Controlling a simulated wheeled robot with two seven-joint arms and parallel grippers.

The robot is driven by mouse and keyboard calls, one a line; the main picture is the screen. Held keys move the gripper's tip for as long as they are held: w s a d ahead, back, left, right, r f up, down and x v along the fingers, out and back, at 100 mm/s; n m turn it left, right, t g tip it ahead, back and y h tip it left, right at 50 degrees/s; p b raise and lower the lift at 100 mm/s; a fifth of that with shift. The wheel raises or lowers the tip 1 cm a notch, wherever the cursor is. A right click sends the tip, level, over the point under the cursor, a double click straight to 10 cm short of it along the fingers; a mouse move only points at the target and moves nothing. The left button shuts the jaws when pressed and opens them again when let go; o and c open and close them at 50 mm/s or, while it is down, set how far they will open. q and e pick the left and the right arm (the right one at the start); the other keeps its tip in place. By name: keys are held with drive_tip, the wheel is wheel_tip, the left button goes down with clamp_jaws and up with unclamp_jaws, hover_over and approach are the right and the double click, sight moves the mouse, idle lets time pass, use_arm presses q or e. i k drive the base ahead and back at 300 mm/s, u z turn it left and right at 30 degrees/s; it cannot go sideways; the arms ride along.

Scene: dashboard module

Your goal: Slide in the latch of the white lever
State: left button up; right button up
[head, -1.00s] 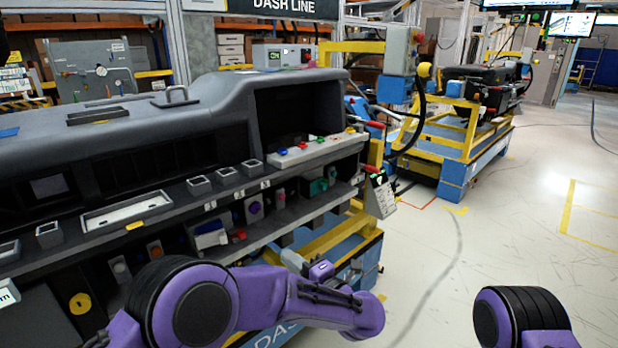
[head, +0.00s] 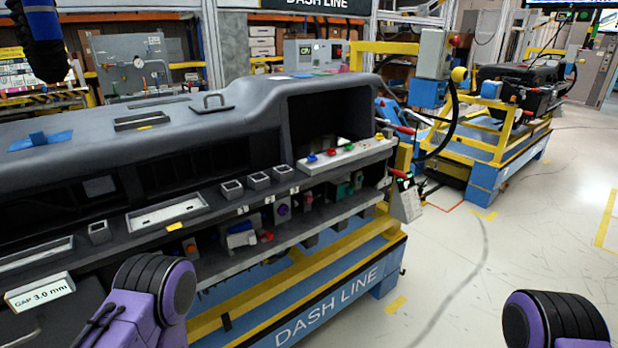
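The dashboard module (head: 245,90) is a long dark grey body on a yellow and blue stand. A white panel (head: 345,157) with blue, red, green and yellow knobs sits on its right front ledge. A small white piece (head: 240,240) lies on the lower shelf beside a red bit; I cannot tell whether it is the white lever. No latch can be made out at this size. Purple links of my arms show at the bottom left and bottom right, but neither gripper is in view.
Several small grey boxes (head: 258,181) line the front ledge. A card marked "GAP 3.0 mm" (head: 40,291) stands at the lower left. A second yellow and blue stand (head: 480,140) is at the back right. The floor on the right (head: 500,240) is clear.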

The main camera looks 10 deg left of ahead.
sight(246, 237)
drive_tip(key=k, duration=0.5)
drive_tip(key=z, duration=1)
drive_tip(key=i, duration=0.7)
drive_tip(key=u, duration=0.85)
